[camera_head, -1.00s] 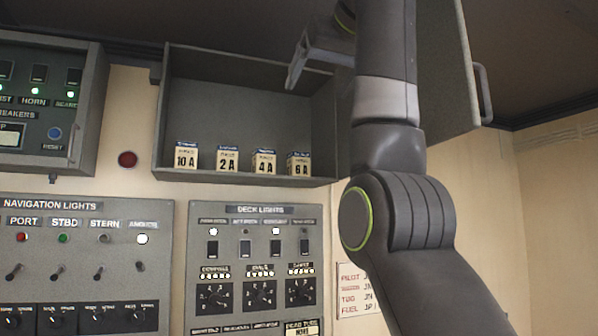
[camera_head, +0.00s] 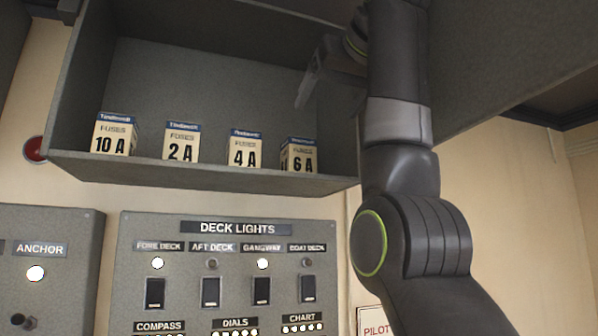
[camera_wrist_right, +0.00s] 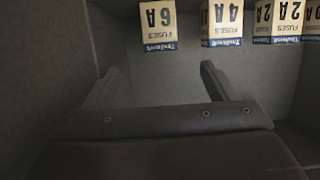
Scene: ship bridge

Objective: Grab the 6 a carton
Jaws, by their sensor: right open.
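The 6 A carton (camera_head: 299,156) is a small cream fuse box with a blue top band. It stands upright at the right end of the open wall cabinet's floor. In the right wrist view the 6 A carton (camera_wrist_right: 158,25) appears upside down at the top, beyond the fingers. My right gripper (camera_head: 303,92) is inside the cabinet's right part, above the carton and apart from it. In the right wrist view my right gripper (camera_wrist_right: 158,82) has its two fingers spread with nothing between them. My left gripper is not in view.
The 4 A carton (camera_head: 244,149), 2 A carton (camera_head: 181,143) and 10 A carton (camera_head: 115,134) stand in a row to the left. The cabinet's front lip (camera_head: 200,176) runs below them. The opened door (camera_head: 500,50) is at right. A switch panel (camera_head: 170,215) is below.

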